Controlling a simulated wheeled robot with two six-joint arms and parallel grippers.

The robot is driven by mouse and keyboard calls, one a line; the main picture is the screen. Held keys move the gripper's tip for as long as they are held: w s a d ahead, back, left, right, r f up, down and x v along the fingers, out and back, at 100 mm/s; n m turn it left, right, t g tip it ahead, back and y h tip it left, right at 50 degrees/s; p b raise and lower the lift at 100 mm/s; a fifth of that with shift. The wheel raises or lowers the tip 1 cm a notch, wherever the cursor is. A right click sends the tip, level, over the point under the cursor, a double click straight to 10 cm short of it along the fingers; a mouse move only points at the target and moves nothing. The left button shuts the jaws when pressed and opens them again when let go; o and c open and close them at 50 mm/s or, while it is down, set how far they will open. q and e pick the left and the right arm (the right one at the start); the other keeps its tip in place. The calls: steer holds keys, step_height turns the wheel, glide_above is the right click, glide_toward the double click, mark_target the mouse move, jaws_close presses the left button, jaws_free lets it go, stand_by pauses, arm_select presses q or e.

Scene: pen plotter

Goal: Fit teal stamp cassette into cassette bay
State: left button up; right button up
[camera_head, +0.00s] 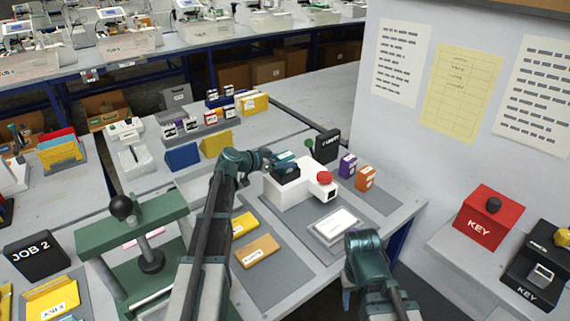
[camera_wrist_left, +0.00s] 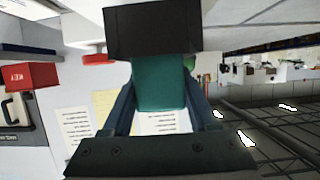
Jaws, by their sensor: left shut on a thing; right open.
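The teal stamp cassette (camera_wrist_left: 160,85) has a black end block (camera_wrist_left: 150,30). My left gripper (camera_wrist_left: 160,110) is shut on it, with a finger on each side of the teal body. In the head view my left gripper (camera_head: 272,160) holds the cassette (camera_head: 286,167) at the top of the white plotter unit (camera_head: 290,192), over its left part. The cassette bay is hidden under the cassette and gripper, so I cannot tell how far in it sits. My right gripper (camera_head: 364,242) is open and low at the front right; its fingertips are hard to make out.
A red button (camera_head: 323,177) tops the unit's right part. Purple (camera_head: 347,165) and orange (camera_head: 365,178) cassettes stand to its right. A black sign block (camera_head: 327,146) is behind. A white pad (camera_head: 334,226) lies in front, and a green press (camera_head: 135,245) stands left.

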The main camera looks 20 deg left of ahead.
arm_select(q)
steer(key=shift+f, duration=0.25)
steer(key=o, duration=1.4)
steer(key=shift+r, duration=0.1)
steer(key=shift+r, duration=0.1)
steer(key=shift+s+a+r, duration=0.1)
steer(key=shift+r, duration=0.15)
steer(key=p+v, duration=0.4)
steer(key=v, duration=0.7)
steer(key=shift+s+a+p, duration=0.15)
steer(key=shift+s+p, duration=0.05)
steer(key=shift+p, duration=0.1)
steer(key=shift+r, duration=0.1)
